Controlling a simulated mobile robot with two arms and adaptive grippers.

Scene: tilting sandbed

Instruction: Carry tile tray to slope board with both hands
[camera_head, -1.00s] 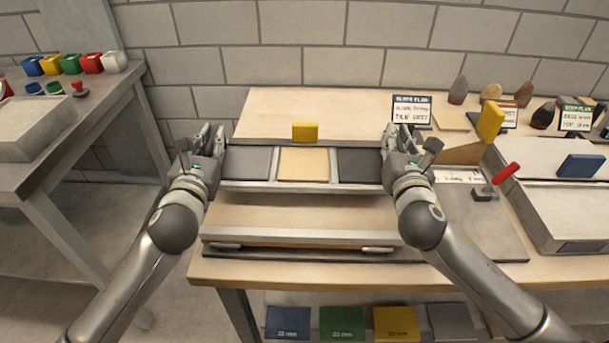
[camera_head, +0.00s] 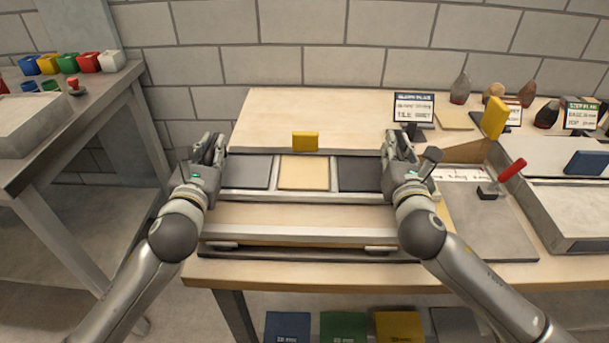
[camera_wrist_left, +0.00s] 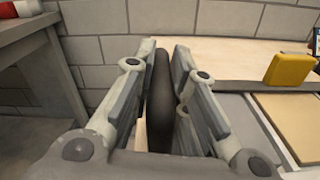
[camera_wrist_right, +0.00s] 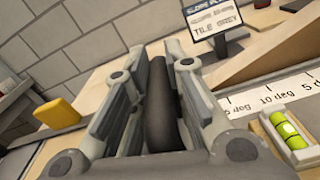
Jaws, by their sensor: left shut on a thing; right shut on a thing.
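The tile tray (camera_head: 310,196) is a light-framed tray with a dark grey, a tan and a dark grey panel side by side. It looks level in the head view. My left gripper (camera_head: 213,150) is shut on its left handle, a dark rounded bar (camera_wrist_left: 158,100) in the left wrist view. My right gripper (camera_head: 399,147) is shut on the right handle, which shows as a dark bar (camera_wrist_right: 162,110) in the right wrist view. The slope board (camera_head: 300,235), tan with a pale front rail, lies just in front of and below the tray. The gap between them cannot be judged.
A yellow block (camera_head: 305,141) stands at the tray's back edge. A sign (camera_head: 413,107), a red-handled tool (camera_head: 506,177) and a pale basin (camera_head: 575,205) are to the right. A side table (camera_head: 70,110) stands left.

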